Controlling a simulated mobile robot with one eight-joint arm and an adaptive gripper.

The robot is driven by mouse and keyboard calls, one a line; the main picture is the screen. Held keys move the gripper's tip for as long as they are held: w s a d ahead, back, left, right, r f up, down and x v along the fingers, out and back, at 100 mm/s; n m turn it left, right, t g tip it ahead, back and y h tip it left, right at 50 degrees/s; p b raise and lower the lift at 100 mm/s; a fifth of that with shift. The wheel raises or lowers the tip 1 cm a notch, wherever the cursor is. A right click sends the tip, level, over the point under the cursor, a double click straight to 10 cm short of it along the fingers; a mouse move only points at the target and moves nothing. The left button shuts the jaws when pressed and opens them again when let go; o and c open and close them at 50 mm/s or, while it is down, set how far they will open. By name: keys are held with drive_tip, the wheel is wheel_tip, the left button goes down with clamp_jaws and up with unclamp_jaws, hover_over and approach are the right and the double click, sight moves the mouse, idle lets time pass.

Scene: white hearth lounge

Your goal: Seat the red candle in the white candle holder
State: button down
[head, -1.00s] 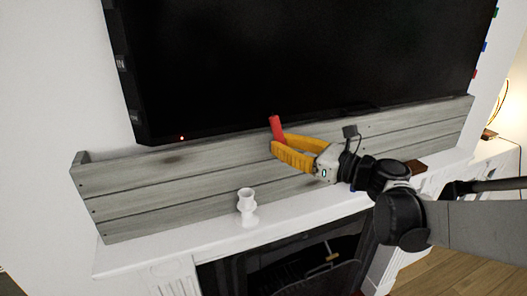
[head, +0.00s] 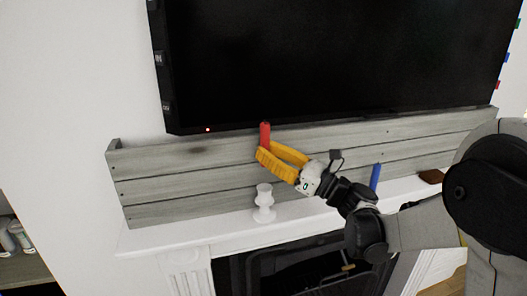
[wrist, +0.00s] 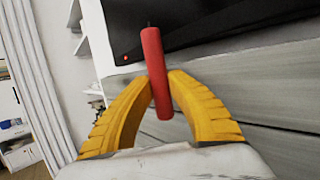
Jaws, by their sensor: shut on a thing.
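The red candle (head: 265,134) is held nearly upright in my gripper (head: 262,152), whose yellow fingers are shut on it. The candle also shows in the wrist view (wrist: 155,75), tilted slightly, between the fingertips (wrist: 160,86). The white candle holder (head: 264,204) stands upright on the white mantel (head: 160,238), its cup empty as far as I can see. In the head view, the gripper and candle are above the holder, clearly apart from it. The holder does not show in the wrist view.
A grey plank box front (head: 180,185) runs along the back of the mantel, below a large black television (head: 330,60). A blue candle-like stick (head: 375,177) and a brown block (head: 431,177) are on the mantel to the right. The mantel left of the holder is clear.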

drive_tip(key=shift+f, duration=0.1)
drive_tip(key=shift+f+b, duration=2.5)
drive_tip(key=shift+f, duration=0.35)
drive_tip(key=shift+f+b, duration=1.85)
drive_tip(key=shift+f, duration=0.05)
drive_tip(key=c, duration=1.3)
unclamp_jaws()
drive_tip(key=shift+c, duration=0.2)
drive_tip(key=v, duration=1.2)
